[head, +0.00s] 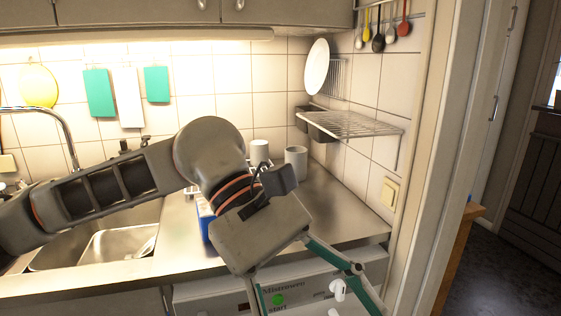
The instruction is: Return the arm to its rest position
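My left arm comes in from the left, across the sink and counter. Its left gripper (316,298) hangs over the front of the white dishwasher (205,295) at the bottom of the head view. Its teal finger links are spread wide apart, with the dishwasher panel showing between them. The fingertips run to or past the lower edge, and I see nothing held between the links. My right arm and gripper are not in view.
A steel sink (115,243) lies under my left arm. Mugs (296,160) stand at the back of the counter (335,212). A blue box (206,222) is partly hidden by my wrist. A wire rack (350,124) sticks out from the right wall. Open floor (500,265) shows at right.

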